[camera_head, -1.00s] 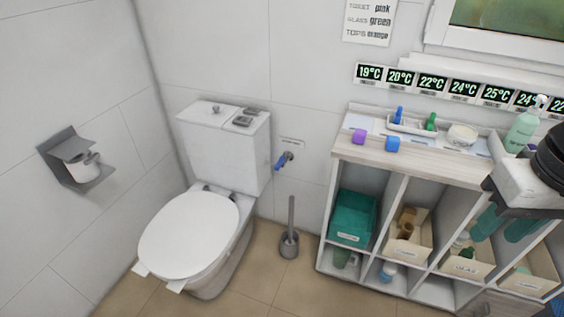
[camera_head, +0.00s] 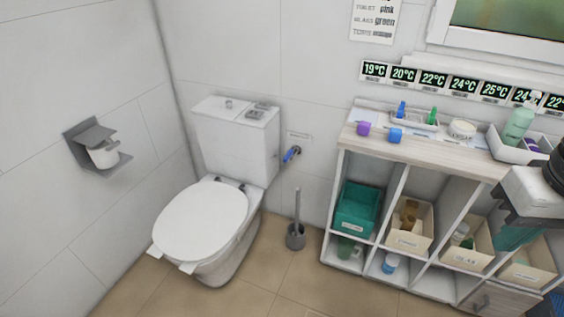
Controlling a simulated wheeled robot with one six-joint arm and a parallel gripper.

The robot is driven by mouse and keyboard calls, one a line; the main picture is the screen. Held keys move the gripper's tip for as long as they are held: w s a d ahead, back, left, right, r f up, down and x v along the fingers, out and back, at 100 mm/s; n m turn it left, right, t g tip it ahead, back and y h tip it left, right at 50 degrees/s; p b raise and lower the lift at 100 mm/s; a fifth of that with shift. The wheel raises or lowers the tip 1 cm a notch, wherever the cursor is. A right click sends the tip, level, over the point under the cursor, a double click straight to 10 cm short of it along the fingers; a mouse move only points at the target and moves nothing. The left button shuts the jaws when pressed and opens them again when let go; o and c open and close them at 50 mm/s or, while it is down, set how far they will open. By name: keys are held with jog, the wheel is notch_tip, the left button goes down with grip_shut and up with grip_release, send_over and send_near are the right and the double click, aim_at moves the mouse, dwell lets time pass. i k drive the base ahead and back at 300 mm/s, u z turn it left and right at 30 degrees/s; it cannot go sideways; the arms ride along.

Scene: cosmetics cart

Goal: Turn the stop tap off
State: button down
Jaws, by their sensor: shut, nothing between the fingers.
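The stop tap (camera_head: 291,154) is on the back wall, just right of the toilet cistern. Its blue handle slants down to the left from a small metal fitting, below a small wall label (camera_head: 299,135). It is too small to tell whether it is on or off. My gripper (camera_head: 515,238) is at the right edge, in front of the shelf unit, far to the right of the tap and touching nothing that I can see. Its teal fingers are together and empty.
A toilet (camera_head: 203,222) stands left of the tap, with a toilet brush (camera_head: 296,232) on the floor below it. A shelf unit (camera_head: 346,205) with bins and bottles stands between tap and gripper. Bare floor lies in front.

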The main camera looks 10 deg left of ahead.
aim_at(290, 153)
jog(key=k, duration=1.1)
jog(key=u, duration=0.3)
jog(key=i, duration=0.35)
jog(key=u, duration=1)
jog(key=i, duration=1.35)
jog(key=z, duration=0.65)
jog(key=i, duration=0.55)
jog(key=z, duration=0.6)
